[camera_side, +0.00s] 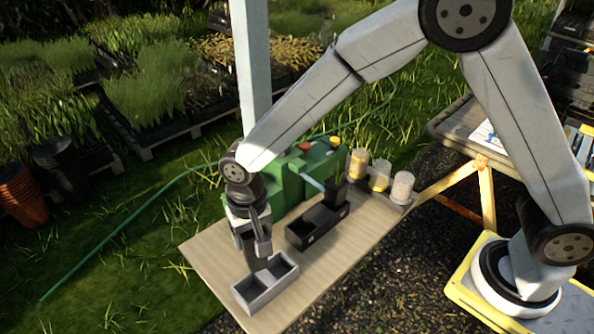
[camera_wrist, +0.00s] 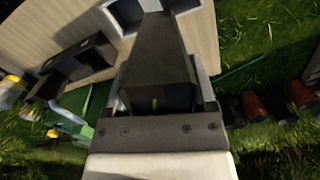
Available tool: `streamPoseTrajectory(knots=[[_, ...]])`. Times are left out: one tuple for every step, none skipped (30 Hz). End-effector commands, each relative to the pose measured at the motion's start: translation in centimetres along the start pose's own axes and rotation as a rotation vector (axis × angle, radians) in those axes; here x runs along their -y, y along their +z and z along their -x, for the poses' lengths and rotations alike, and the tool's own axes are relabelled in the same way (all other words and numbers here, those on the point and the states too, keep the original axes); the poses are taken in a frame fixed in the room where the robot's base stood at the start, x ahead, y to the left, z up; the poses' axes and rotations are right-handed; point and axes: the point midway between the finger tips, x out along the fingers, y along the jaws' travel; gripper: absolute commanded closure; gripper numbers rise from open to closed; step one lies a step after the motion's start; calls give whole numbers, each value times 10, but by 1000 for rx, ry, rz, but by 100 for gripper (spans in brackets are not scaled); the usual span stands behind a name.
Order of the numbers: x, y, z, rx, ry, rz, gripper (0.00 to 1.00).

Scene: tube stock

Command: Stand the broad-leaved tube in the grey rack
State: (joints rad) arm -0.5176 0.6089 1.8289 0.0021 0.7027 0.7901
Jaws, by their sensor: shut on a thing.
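My gripper (camera_side: 262,246) points down over the grey rack (camera_side: 263,299) and is shut on a dark tapered tube (camera_wrist: 155,65). The tube looks roughly upright, with its lower end at the far side of the rack, near its middle. I cannot tell whether that end is inside a compartment or just above it. No leaves show on the held tube, so its plant kind cannot be told. The two-compartment grey rack also shows at the top of the wrist view (camera_wrist: 202,35), partly behind the tube.
A black rack (camera_side: 319,236) stands behind and to the right, with a dark tube (camera_side: 335,193) at its far end. Green containers (camera_side: 285,182) and several capped jars (camera_side: 380,175) line the back. The wooden board (camera_side: 215,252) is bare left of the grey rack.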

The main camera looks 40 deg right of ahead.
Motion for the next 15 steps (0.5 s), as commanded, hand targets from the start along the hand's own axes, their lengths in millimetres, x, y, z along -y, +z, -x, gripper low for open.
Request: streamPoseTrajectory(knots=[[7, 5, -1, 0, -1, 59, 97], [11, 8, -1, 0, 0, 93, 97], [15, 12, -2, 0, 0, 134, 97], [17, 14, -2, 0, 0, 159, 97], [19, 16, -2, 0, 0, 183, 97], [22, 18, -3, 0, 0, 211, 97], [23, 19, -3, 0, 0, 227, 97], [25, 20, -3, 0, 0, 241, 97], [26, 22, -3, 0, 0, 256, 97], [27, 22, -4, 0, 0, 263, 97], [27, 22, -4, 0, 0, 269, 97], [28, 23, -4, 0, 0, 274, 97], [28, 23, -4, 0, 0, 277, 97], [28, 23, -4, 0, 0, 278, 97], [28, 23, -4, 0, 0, 278, 97]])
